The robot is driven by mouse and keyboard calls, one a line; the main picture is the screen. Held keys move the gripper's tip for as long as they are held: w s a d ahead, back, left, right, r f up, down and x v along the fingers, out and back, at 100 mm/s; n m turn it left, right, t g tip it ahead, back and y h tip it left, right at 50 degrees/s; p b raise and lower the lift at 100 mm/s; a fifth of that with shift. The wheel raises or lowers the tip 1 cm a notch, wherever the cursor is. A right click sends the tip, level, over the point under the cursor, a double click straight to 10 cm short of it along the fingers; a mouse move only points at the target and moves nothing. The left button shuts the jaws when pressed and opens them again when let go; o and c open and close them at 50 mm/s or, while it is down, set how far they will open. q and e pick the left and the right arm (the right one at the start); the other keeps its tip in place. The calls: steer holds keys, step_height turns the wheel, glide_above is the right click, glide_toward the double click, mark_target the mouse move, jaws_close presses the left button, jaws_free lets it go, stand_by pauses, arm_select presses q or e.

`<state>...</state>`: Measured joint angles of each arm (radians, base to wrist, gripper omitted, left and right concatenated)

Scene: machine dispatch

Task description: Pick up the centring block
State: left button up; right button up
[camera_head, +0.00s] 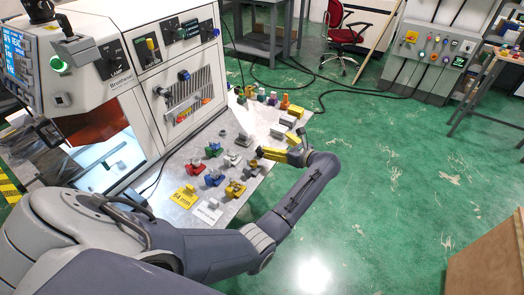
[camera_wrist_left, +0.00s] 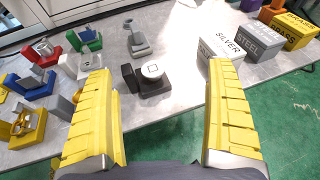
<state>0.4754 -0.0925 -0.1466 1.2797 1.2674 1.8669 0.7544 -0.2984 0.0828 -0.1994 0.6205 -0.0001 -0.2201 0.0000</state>
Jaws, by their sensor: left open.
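My left gripper (camera_head: 276,148) is open and empty over the grey table; in the left wrist view its two yellow fingers (camera_wrist_left: 160,74) stand wide apart. Between the fingertips, further on, a dark grey block (camera_wrist_left: 152,76) with a pale round top sits on the table, apart from both fingers. I cannot tell for sure whether this is the centring block. Left of it are coloured V-shaped holders: green (camera_wrist_left: 86,41), red (camera_wrist_left: 42,52), blue (camera_wrist_left: 38,82) and yellow (camera_wrist_left: 24,126). A light grey piece (camera_wrist_left: 138,40) stands behind. My right gripper is not in view.
Boxes lettered SILVER (camera_wrist_left: 224,44), STEEL (camera_wrist_left: 256,42) and BRASS (camera_wrist_left: 288,32) stand right of the dark block. A large white machine (camera_head: 120,75) borders the table's left side. A yellow card (camera_head: 185,197) lies at the near end.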

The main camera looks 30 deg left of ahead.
mark_target(263, 146)
arm_select(q)
steer(key=shift+s+d+f+n+g+h, duration=0.1)
steer(key=shift+s+d+n+g+h, duration=0.05)
steer(key=shift+s+n+g, duration=0.2)
steer(key=shift+s+d+f+n+g+h, duration=0.15)
steer(key=shift+s+n+g, duration=0.1)
steer(key=shift+s+g, duration=0.3)
steer(key=shift+g, duration=0.1)
steer(key=shift+a+f, duration=0.15)
steer(key=shift+x, duration=3.5)
steer(key=shift+c, duration=0.6)
steer(key=c, duration=1.3)
